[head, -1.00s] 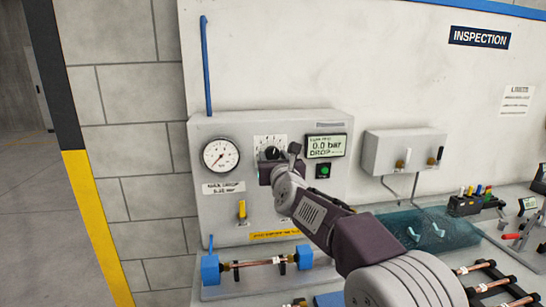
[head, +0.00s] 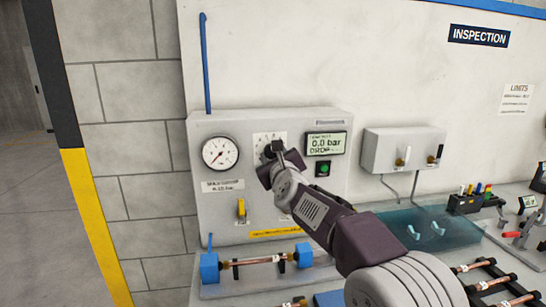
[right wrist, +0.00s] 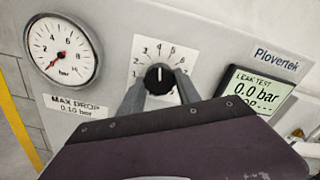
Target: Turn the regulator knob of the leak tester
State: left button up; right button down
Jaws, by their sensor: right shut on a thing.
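The leak tester (head: 210,200) is a light grey panel on the wall. Its black regulator knob (right wrist: 159,78) sits on a white numbered dial plate (right wrist: 150,52) in the right wrist view. The white line on the knob points up, near the 4. My right gripper (right wrist: 160,87) is shut on the knob, one finger on each side. In the head view my right gripper (head: 273,152) covers most of the knob. The round gauge (head: 220,153) is left of it, needle low. The display (head: 326,143) right of it reads 0.0 bar. My left gripper is not in view.
A yellow-handled valve (head: 241,209) and a green button (head: 323,170) are on the panel. A copper tube (head: 257,261) lies between blue clamps (head: 210,268) below. A grey box (head: 402,151) hangs to the right.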

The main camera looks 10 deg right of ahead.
jog(key=shift+r+n+p, duration=0.15)
jog(key=shift+n+p, duration=2.6)
jog(key=shift+n, duration=9.65)
jog(key=c, duration=0.9)
grip_release()
jog(key=shift+o, duration=0.2)
jog(key=shift+s, duration=0.15)
